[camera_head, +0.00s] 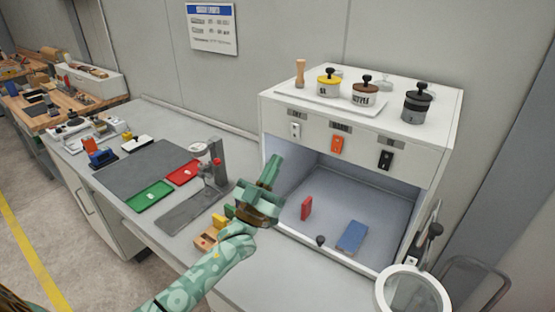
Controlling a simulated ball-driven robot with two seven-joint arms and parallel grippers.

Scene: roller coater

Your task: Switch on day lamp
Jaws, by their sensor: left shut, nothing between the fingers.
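A white light booth (362,120) stands on the bench at right, its front open. A row of switches sits under its top edge: a white switch (295,131) at left, an orange switch (338,145) in the middle and a black switch (386,160) at right. Each has a small dark label above it, too small to read surely. I cannot tell which is for the day lamp. My left gripper (272,168) is shut and empty, pointing up in front of the booth's left side, below the white switch and apart from it. My right gripper is not in view.
Inside the booth are a red block (306,208), a blue block (351,236) and a dark knob (320,240). Jars stand on top. A grey stand (217,165) is left of my gripper; a ring magnifier (412,290) is at front right. Green (150,196) and red (184,172) trays lie left.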

